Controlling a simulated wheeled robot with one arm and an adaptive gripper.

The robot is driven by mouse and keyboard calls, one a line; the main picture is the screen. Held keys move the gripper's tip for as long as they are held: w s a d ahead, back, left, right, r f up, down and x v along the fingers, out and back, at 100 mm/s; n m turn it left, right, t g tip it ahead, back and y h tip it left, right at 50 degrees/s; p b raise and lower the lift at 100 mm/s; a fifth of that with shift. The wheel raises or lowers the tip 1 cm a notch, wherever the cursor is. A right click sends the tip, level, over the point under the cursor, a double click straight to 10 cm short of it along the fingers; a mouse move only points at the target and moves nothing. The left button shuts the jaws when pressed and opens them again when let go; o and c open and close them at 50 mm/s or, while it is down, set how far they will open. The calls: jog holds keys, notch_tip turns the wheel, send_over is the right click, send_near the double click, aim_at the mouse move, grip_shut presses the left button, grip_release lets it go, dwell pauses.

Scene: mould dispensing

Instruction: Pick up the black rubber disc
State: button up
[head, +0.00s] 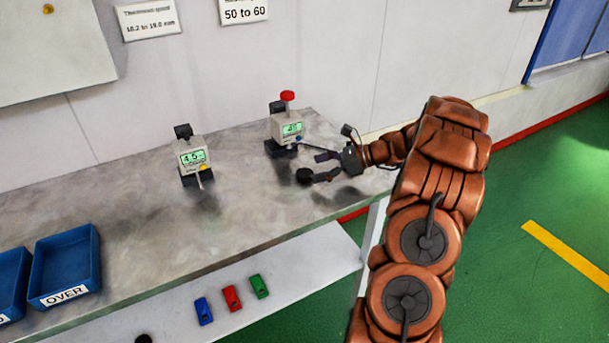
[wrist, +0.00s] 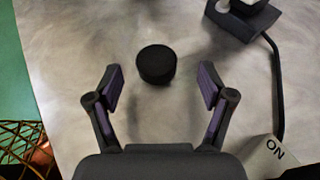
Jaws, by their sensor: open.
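The black rubber disc (wrist: 156,65) shows in the wrist view as a short dark cylinder. It lies on the grey table top, ahead of my gripper and roughly centred between the open fingers. My gripper (wrist: 160,88) is open and empty, with purple pads facing each other on either side of the disc's line. In the head view the disc (head: 304,175) is a small dark shape at the tip of my gripper (head: 317,166), partly merged with a finger. I cannot tell there whether they touch.
A gauge with a red knob (head: 287,128) stands just behind my gripper. Another gauge (head: 193,157) stands further left. A blue bin marked OVER (head: 96,262) is at the left. Red (head: 232,298), blue and green items lie on the lower shelf. The table (head: 150,240) between is clear.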

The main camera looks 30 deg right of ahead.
aim_at(306, 172)
jog(key=shift+p+x, duration=0.35)
jog(key=shift+x, duration=1.9)
jog(key=shift+s+a, duration=0.15)
jog(key=shift+s, duration=0.05)
jog(key=shift+c, duration=0.5)
jog(key=c, duration=1.2)
